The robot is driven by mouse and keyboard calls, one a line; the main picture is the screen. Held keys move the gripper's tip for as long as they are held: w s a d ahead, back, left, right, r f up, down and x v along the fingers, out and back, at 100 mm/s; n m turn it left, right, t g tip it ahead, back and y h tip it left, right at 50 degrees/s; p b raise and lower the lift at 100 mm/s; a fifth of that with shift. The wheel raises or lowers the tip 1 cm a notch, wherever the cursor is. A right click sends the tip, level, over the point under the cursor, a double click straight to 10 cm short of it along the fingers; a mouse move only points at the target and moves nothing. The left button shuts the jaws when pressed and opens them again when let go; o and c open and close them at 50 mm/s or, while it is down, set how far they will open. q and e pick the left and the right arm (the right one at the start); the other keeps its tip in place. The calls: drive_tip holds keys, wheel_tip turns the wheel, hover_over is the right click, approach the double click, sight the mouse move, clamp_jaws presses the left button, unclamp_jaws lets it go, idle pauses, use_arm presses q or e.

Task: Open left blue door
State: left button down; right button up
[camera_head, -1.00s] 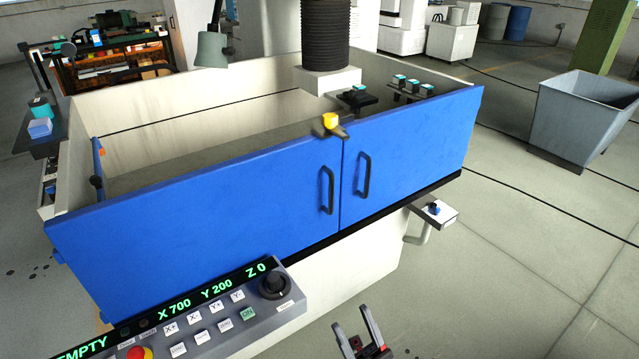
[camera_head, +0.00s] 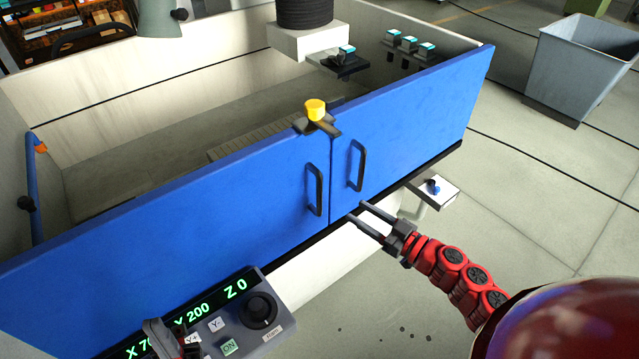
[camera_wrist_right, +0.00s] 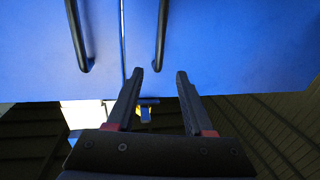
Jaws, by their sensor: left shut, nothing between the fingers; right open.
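The left blue door (camera_head: 180,235) and the right blue door (camera_head: 410,125) meet at a narrow seam and look closed. The left door's black handle (camera_head: 315,188) and the right door's black handle (camera_head: 356,166) stand upright beside it. A yellow-topped latch (camera_head: 316,112) sits across the top of the seam. My right gripper (camera_head: 356,212) is open and empty, low in front of the doors near the handles' lower ends. In the right wrist view its fingers (camera_wrist_right: 160,76) point at the doors, touching no handle. My left gripper (camera_head: 158,328) is shut and empty over the control panel, partly cut off.
The grey control panel (camera_head: 228,322) with a black knob juts out at lower left. A small white bracket (camera_head: 436,190) stands out below the right door. A grey bin (camera_head: 582,62) is at upper right. Open floor lies right of the machine.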

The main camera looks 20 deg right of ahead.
sight(319, 187)
drive_tip(key=p+x, duration=0.2)
drive_tip(key=x, duration=1.1)
drive_tip(key=shift+w+a, duration=0.15)
drive_tip(key=shift+w, duration=0.15)
clamp_jaws()
idle(0.7)
